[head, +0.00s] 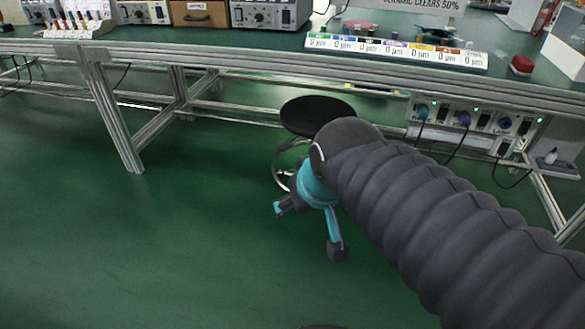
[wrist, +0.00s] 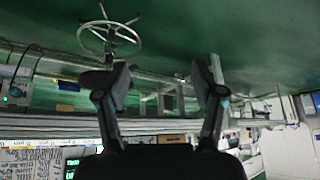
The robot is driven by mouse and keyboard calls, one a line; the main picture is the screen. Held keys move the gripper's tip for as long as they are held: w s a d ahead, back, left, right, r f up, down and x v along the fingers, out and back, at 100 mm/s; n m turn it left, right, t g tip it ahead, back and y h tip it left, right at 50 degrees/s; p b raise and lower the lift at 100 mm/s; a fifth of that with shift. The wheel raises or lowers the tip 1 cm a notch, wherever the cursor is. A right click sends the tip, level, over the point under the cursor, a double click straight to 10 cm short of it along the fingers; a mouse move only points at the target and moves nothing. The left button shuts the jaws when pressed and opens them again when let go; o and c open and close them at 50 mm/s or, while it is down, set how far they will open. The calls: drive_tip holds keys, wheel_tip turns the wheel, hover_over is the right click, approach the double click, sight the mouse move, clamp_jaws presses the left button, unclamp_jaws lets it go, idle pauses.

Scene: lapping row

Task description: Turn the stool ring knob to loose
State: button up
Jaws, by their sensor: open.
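The stool has a round black seat (head: 312,114) and stands on the green floor in front of the bench. Its metal foot ring (head: 281,163) shows left of my arm in the head view, partly covered by it. The wrist view looks upside down; there the foot ring (wrist: 84,46) with its spokes and legs is at the upper left, beyond one finger. I cannot make out the ring knob or its setting. My gripper (head: 308,229) is open and empty, in front of the stool in the head view. Both fingers also show in the wrist view (wrist: 161,84), spread apart.
The long bench (head: 240,62) with metal legs runs behind the stool. A socket panel (head: 470,120) with plugs and hanging cables is under it at right. Green floor (head: 130,240) is clear at left and front.

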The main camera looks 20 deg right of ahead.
drive_tip(key=w+f+t+b, duration=0.1)
drive_tip(key=w+f, duration=0.3)
drive_tip(key=w, duration=0.8)
drive_tip(key=w+f+t+b, duration=0.1)
drive_tip(key=w+f, duration=0.3)
drive_tip(key=w, duration=0.7)
drive_tip(key=w+f+t+b, duration=0.1)
drive_tip(key=w+f, duration=0.3)
drive_tip(key=w, duration=0.8)
drive_tip(key=w+d+f+t+h+b, duration=0.1)
drive_tip(key=w+d+f+h, duration=0.15)
drive_tip(key=w+f, duration=0.5)
drive_tip(key=w+d+f+h+b, duration=0.1)
drive_tip(key=w+d+f, duration=0.35)
drive_tip(key=f, duration=0.65)
drive_tip(key=w+d+f+m+h, duration=0.2)
drive_tip(key=w+d+f+h, duration=0.1)
drive_tip(key=d+f+h, duration=0.7)
drive_tip(key=w+d+f, duration=0.1)
drive_tip(key=w+d, duration=0.1)
drive_tip(key=d, duration=0.1)
drive_tip(key=w+d+f+y+b, duration=0.1)
drive_tip(key=w+d+f, duration=0.1)
drive_tip(key=w+d, duration=0.1)
drive_tip(key=w+d+f+y+b, duration=0.1)
drive_tip(key=w+d+f, duration=0.1)
drive_tip(key=d, duration=0.2)
drive_tip(key=shift+w+f, duration=0.15)
drive_tip(key=shift+w, duration=0.2)
drive_tip(key=shift+g, duration=0.3)
